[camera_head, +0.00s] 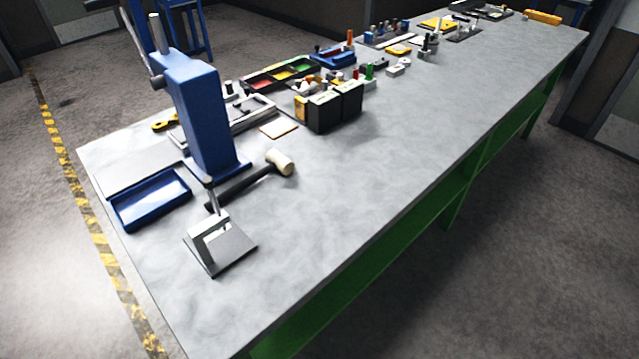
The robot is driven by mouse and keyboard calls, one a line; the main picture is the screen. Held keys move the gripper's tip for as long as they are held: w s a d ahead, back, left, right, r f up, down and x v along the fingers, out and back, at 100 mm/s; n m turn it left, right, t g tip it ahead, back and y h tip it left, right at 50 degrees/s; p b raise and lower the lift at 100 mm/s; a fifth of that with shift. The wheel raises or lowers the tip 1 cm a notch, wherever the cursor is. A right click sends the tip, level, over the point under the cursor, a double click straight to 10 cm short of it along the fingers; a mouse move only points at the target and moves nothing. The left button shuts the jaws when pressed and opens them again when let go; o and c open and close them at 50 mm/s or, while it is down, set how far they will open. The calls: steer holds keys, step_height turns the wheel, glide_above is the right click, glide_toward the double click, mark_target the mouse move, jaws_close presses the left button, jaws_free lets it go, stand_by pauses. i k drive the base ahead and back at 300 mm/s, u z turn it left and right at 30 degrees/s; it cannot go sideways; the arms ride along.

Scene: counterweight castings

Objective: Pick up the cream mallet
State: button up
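The mallet (279,162) lies on the grey workbench, with its cream head to the right and its dark handle running down to the left. The handle's lower end is close behind a small grey clamp-like fixture, which partly hides it. The blue press stand rises just left of the mallet, close to the handle. My gripper is not in view, and nothing is seen touching the mallet.
The blue press (205,120), blue tray (150,198) and grey fixture (218,248) crowd the mallet's left side. Black boxes (335,108) stand behind it, with several small tools farther back. The workbench (360,200) is clear to the mallet's right and front.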

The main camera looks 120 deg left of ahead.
mark_target(276, 160)
steer(key=i, duration=0.2)
steer(key=u, duration=2.75)
steer(key=i, duration=1.85)
steer(key=u, duration=3.6)
steer(key=i, duration=0.5)
steer(key=z, duration=0.1)
